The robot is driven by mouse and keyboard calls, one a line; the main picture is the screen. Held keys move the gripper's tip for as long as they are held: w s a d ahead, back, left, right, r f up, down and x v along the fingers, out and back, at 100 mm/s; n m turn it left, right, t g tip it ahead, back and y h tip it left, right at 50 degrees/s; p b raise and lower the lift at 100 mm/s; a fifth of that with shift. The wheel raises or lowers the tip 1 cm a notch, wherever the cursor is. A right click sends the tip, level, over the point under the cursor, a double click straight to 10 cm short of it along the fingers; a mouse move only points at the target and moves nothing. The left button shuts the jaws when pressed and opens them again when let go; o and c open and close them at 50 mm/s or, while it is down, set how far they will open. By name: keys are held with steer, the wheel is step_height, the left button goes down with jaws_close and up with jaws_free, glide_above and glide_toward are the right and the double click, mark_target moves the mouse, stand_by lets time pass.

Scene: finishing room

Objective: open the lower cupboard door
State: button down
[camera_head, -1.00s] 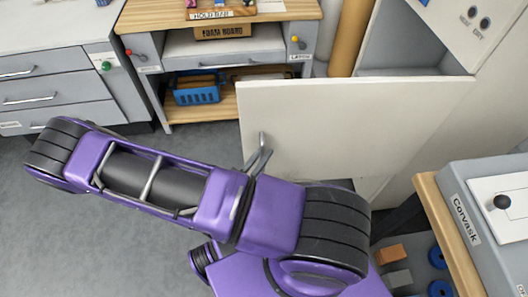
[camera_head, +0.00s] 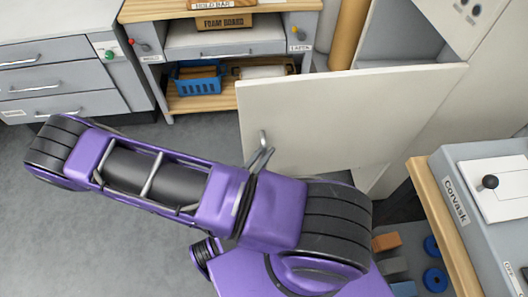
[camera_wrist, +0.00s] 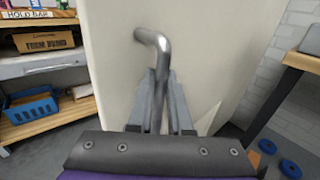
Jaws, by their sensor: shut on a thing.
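The lower cupboard door (camera_head: 340,120) is a pale cream panel, standing swung out from the cupboard (camera_head: 400,45) in the head view. Its grey metal bar handle (camera_head: 263,139) sits near the door's left edge. In the wrist view the handle (camera_wrist: 152,42) bends down between the fingers of my gripper (camera_wrist: 160,100), which is shut on it. The door (camera_wrist: 190,30) fills the middle of the wrist view. In the head view my arm hides the lower left part of the door, and the fingers show only in part above the arm.
A workbench (camera_head: 225,45) with a blue basket (camera_head: 197,83) on its lower shelf stands behind the door. Grey drawers (camera_head: 50,75) stand at the left. A grey machine labelled Corvask (camera_head: 455,200) is at the right, near blue discs (camera_head: 433,280). Grey floor is clear at the left.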

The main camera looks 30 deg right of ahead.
steer(key=c, duration=0.8)
jaws_free()
steer(key=shift+c, duration=0.2)
steer(key=v, duration=1.7)
steer(key=shift+a+b, duration=0.2)
steer(key=shift+b, duration=0.25)
steer(key=shift+s, duration=0.1)
